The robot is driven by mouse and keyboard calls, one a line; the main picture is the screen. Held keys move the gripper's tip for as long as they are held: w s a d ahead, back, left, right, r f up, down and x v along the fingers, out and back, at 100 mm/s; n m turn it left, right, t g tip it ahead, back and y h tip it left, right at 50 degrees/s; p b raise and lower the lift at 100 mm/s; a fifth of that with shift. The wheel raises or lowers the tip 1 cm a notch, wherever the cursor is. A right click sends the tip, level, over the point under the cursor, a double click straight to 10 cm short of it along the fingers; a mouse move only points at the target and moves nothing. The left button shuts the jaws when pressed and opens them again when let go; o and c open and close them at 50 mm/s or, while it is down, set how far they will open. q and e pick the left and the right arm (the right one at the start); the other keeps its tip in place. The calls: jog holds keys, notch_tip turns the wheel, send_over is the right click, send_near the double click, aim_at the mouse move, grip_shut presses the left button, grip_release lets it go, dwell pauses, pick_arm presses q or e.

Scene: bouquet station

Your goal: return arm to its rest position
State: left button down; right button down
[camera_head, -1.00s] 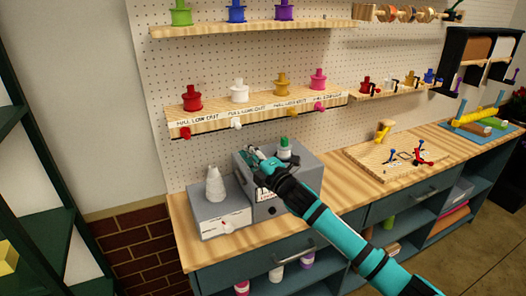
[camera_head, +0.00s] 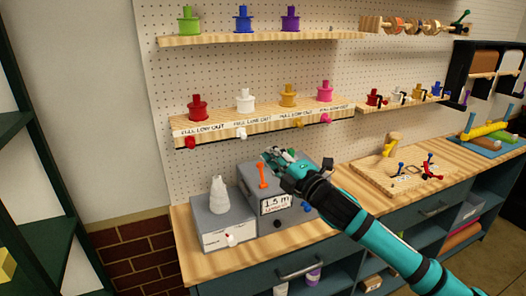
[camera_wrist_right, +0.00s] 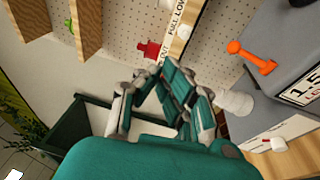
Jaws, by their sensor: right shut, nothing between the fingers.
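My right arm reaches in from the lower right in the head view. Its gripper (camera_head: 275,160) is shut and empty, in front of the upper part of a grey box (camera_head: 252,182) on the bench. An orange lever (camera_head: 263,175) on the box shows just below the fingertips; I cannot tell from the head view how far apart they are. In the right wrist view the gripper's fingers (camera_wrist_right: 162,76) come together with nothing between them, and the orange lever (camera_wrist_right: 251,57) is to their right, apart from them. My left gripper is not in view.
A smaller grey box (camera_head: 222,234) with a white cone (camera_head: 219,195) stands left of the larger box. Behind is a pegboard with a labelled spool shelf (camera_head: 268,118). A wooden board (camera_head: 408,172) with small tools lies to the right. A dark green rack (camera_head: 40,235) stands at left.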

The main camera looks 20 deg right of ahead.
jog(key=s+a+f+m+g+h, duration=0.25)
jog(key=s+f+m, duration=0.35)
jog(key=f, duration=0.5)
jog(key=s+a+f+m+g+h, duration=0.1)
jog(key=s+f+m+g, duration=0.35)
jog(key=s+f, duration=0.5)
jog(key=s+f+m+g+h, duration=0.1)
jog(key=s+f+m+g, duration=0.4)
jog(key=s, duration=0.7)
jog(key=s+f+m+g+h, duration=0.1)
jog(key=s+f+m+g, duration=0.25)
jog(key=s+f, duration=0.65)
notch_tip(320, 180, down, 23)
jog(key=s+b, duration=0.2)
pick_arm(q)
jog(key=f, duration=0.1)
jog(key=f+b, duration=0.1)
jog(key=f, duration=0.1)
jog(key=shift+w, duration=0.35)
pick_arm(e)
jog(key=s+d+f+g, duration=0.1)
jog(key=s+f, duration=0.7)
jog(key=f, duration=0.2)
jog(key=s+d+f+g, duration=0.1)
jog(key=s+d+f, duration=0.1)
jog(key=s+f, duration=0.7)
jog(key=shift+d+f, duration=0.25)
jog(key=shift+f, duration=0.45)
